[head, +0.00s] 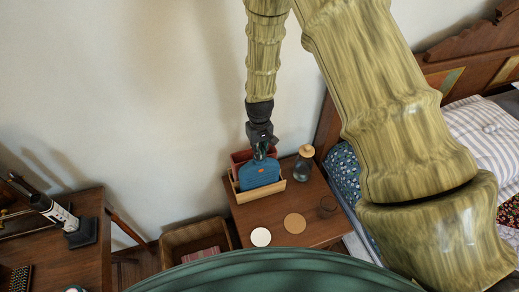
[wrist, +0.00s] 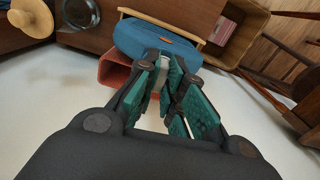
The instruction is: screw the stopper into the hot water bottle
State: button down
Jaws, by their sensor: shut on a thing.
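The blue hot water bottle (head: 260,174) stands upright in a light wooden holder (head: 262,193) on the bedside table. It also shows in the wrist view (wrist: 150,38), with a small orange mark on its side. My gripper (head: 262,152) is directly above the bottle's top, pointing down. In the wrist view its teal-padded fingers (wrist: 170,88) are closed around a small pale grey piece, which looks like the stopper (wrist: 162,68). The fingers hide most of it. The bottle's mouth is hidden too, so I cannot tell whether the stopper sits in it.
A reddish box (head: 238,157) stands close behind the bottle. A corked glass bottle (head: 304,165) and a drinking glass (head: 327,206) are to the right. A white disc (head: 261,237) and a tan disc (head: 295,223) lie in front. A bed is right; a wooden crate (head: 172,247) is lower left.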

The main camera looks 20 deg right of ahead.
jog(key=m, duration=0.3)
jog(key=c, duration=1.1)
grip_release()
jog(key=shift+r, duration=0.2)
jog(key=shift+r+p, duration=1.7)
jog(key=shift+r, duration=0.6)
